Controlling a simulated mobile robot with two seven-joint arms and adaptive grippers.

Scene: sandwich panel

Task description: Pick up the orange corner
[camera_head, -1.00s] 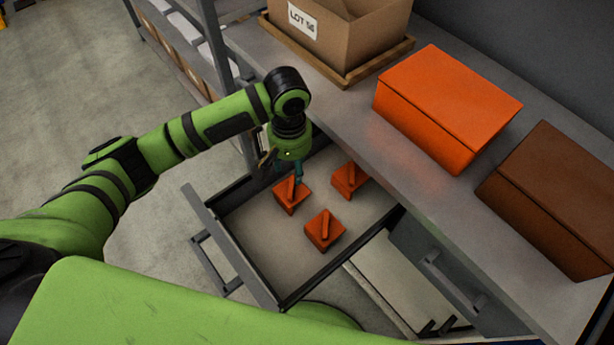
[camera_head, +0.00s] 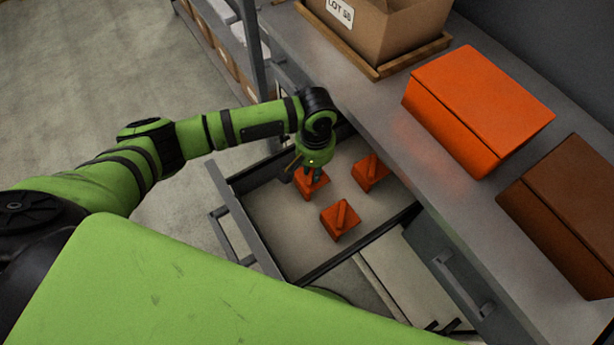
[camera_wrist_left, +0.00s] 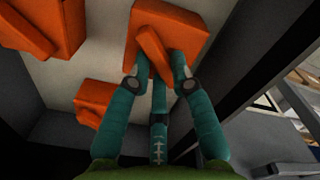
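Several orange corners with raised ridges lie in an open drawer (camera_head: 283,245). My left gripper (camera_head: 314,174) is down at the left-back orange corner (camera_head: 305,188). In the left wrist view, its teal fingers (camera_wrist_left: 160,66) reach either side of the ridge of that orange corner (camera_wrist_left: 190,22), with a third finger behind. Whether they press on the ridge I cannot tell. The corner rests on the drawer floor. A second corner (camera_head: 371,170) lies to the right and a third (camera_head: 341,221) nearer the front. My right gripper is not in view.
The drawer's dark walls stand close around the gripper. On the grey counter (camera_head: 400,145) are a cardboard box (camera_head: 385,30) on a wooden tray, an orange box (camera_head: 480,105) and a brown box (camera_head: 565,215). Another drawer with a handle (camera_head: 460,282) is at the right.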

